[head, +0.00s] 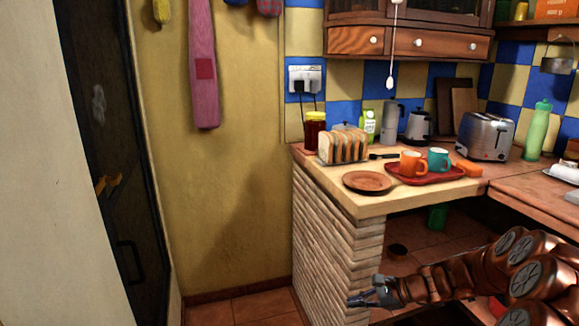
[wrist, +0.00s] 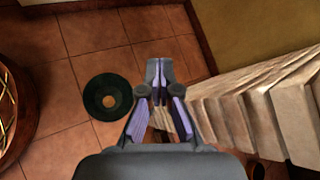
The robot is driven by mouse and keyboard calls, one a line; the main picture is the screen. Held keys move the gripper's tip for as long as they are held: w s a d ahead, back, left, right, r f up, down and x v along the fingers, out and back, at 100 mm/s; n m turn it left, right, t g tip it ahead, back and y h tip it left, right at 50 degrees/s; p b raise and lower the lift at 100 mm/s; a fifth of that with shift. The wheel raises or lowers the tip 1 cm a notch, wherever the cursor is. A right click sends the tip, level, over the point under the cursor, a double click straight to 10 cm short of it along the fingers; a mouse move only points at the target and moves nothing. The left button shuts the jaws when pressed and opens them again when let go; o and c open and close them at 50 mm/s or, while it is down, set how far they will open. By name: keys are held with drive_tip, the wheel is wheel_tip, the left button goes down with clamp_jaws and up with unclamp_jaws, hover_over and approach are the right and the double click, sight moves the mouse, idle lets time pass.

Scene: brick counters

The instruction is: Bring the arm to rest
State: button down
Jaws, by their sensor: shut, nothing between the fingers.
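My gripper (head: 362,298) is at the lower right of the head view, in front of the counter's brick side and below the level of the worktop. My copper-coloured arm reaches in from the right edge. In the wrist view, my gripper (wrist: 160,72) points out over the tiled floor with its fingertips together. It is shut and holds nothing.
The brick counter base (head: 335,250) stands right beside my gripper. Its worktop (head: 345,200) bears a plate (head: 368,182), a red tray (head: 440,176) with mugs, bread (head: 343,146) and a toaster (head: 486,137). A dark round object (wrist: 108,97) lies on the open floor (wrist: 60,110).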

drive_tip(key=s+a+r+n+g+h+p, duration=0.15)
drive_tip(key=s+a+r+n+p, duration=0.35)
drive_tip(key=s+r, duration=0.5)
drive_tip(key=s+a+r+n+g+h+p, duration=0.1)
drive_tip(key=s+a+r+n+g+p, duration=0.3)
drive_tip(key=s+r, duration=0.55)
drive_tip(key=s+d+r+n+h+p, duration=0.3)
drive_tip(key=s+r+p, duration=0.4)
drive_tip(key=s, duration=0.3)
drive_tip(key=s+d+r+n+h+p, duration=0.4)
drive_tip(key=s+d+r+p, duration=0.2)
drive_tip(key=s+r+p, duration=0.2)
drive_tip(key=s+r, duration=0.2)
drive_tip(key=s, duration=0.1)
drive_tip(key=shift+s+h, duration=0.15)
drive_tip(key=shift+h, duration=0.2)
drive_tip(key=shift+r+g, duration=0.1)
drive_tip(key=shift+g, duration=0.15)
